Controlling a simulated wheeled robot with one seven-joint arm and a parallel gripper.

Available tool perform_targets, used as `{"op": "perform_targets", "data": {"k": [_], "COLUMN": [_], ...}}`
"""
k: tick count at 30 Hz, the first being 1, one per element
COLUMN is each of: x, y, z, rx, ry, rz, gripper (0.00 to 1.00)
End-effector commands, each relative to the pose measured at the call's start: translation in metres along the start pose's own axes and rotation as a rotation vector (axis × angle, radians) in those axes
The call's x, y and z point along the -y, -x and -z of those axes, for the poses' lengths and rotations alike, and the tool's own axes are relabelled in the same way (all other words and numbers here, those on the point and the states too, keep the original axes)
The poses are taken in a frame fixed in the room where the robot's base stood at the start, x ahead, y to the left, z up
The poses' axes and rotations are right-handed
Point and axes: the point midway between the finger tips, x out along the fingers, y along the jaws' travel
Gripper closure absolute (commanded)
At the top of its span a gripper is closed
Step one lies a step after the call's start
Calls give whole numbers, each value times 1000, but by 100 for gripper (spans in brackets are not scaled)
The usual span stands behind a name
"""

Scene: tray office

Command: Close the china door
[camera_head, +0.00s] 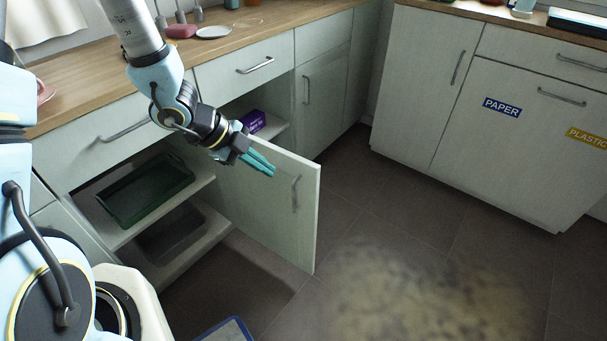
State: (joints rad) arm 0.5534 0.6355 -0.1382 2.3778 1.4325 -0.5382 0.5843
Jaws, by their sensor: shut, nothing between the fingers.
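A pale cabinet door (262,212) under the counter stands open, swung out over the floor, with a metal bar handle (295,192) near its free edge. No label on it shows, so I cannot tell if it is the china door. The open cabinet beside it shows a shelf (200,198) with a dark green tray (145,188) and a dark bin (170,235) below. My gripper (262,166) has teal fingers, shut and empty, in front of the door's upper part in this view. I cannot tell whether the fingers touch the door. They are left of the handle.
A purple box (252,121) sits inside the cabinet behind the door. Shut drawers run under the wooden counter (100,75). Cabinets marked PAPER (502,107) and PLASTIC stand at right. A blue-edged object (226,332) is at the bottom edge.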

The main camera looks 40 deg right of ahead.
Motion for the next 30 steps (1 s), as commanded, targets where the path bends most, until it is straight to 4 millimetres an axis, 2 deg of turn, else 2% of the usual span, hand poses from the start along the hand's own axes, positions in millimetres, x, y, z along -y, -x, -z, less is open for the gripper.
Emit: {"op": "perform_targets", "data": {"k": [5,16,21,30], "x": [-1,-1,24,36], "y": [-24,-98,-106,-115], "z": [0,-1,0,-1], "rx": [-1,1,2,4], "ry": [0,2,1,3], "rz": [-2,-2,2,0], "gripper": [100,100,100,100]}}
